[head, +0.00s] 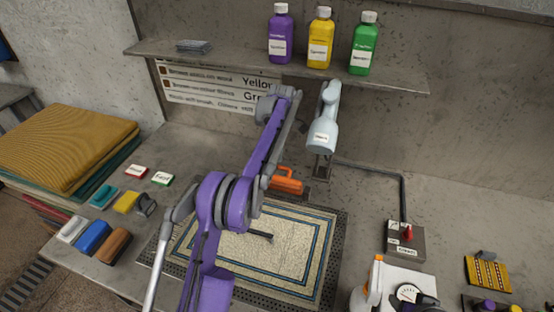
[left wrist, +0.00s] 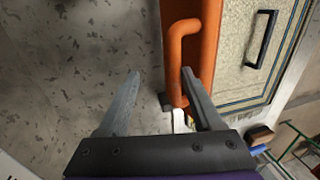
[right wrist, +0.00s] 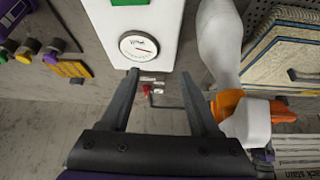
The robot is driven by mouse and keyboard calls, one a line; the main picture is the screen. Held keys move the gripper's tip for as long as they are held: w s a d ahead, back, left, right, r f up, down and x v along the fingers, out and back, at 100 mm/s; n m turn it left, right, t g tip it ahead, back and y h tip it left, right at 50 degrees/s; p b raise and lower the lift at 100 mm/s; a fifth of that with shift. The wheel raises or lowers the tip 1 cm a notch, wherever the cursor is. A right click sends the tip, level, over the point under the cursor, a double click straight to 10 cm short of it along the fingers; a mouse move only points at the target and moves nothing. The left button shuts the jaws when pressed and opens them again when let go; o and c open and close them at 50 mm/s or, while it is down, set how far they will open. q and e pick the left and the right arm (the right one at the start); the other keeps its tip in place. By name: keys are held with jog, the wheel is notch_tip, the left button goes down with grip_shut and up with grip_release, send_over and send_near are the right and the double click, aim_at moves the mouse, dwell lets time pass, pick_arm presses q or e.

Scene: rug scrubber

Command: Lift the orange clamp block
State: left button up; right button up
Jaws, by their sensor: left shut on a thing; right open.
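The orange clamp block (head: 287,182) is at the back edge of the patterned rug (head: 300,262), beside my left arm's wrist. In the left wrist view its orange handle (left wrist: 181,42) stands between the fingers of my left gripper (left wrist: 161,74), against the right-hand finger. The left gripper is shut on the handle, although a gap shows beside the left-hand finger. In the head view my arm hides part of the rug. My right gripper (right wrist: 159,73) is open and empty, in front of a white device with a round dial (right wrist: 138,45).
A control box with a red knob (head: 407,238) is to the right. Coloured brushes (head: 93,236) lie at left; bottles (head: 320,40) stand on the shelf.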

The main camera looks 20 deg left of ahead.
dwell(0.4)
pick_arm(q)
jog(key=s+v, duration=0.2)
jog(key=v, duration=0.8)
jog(key=shift+r, duration=0.15)
jog(key=shift+s+d, duration=0.1)
jog(key=shift+d, duration=0.05)
jog(key=s+d+r+m+t, duration=0.3)
jog(key=s+m, duration=0.2)
jog(key=s, duration=0.3)
jog(key=s+d+r+m+t, duration=0.2)
jog(key=s+m, duration=0.3)
jog(key=s, duration=0.3)
jog(key=s+d+f+m+t, duration=0.1)
jog(key=s+f+m, duration=0.3)
jog(key=s, duration=0.5)
jog(key=s+d+f+m+t, duration=0.2)
jog(key=s+f+m, duration=0.2)
jog(key=s+f, duration=0.4)
jog(key=shift+s+f+m+t, duration=0.3)
jog(key=shift+s+f+t, duration=0.1)
jog(key=shift+s, duration=0.25)
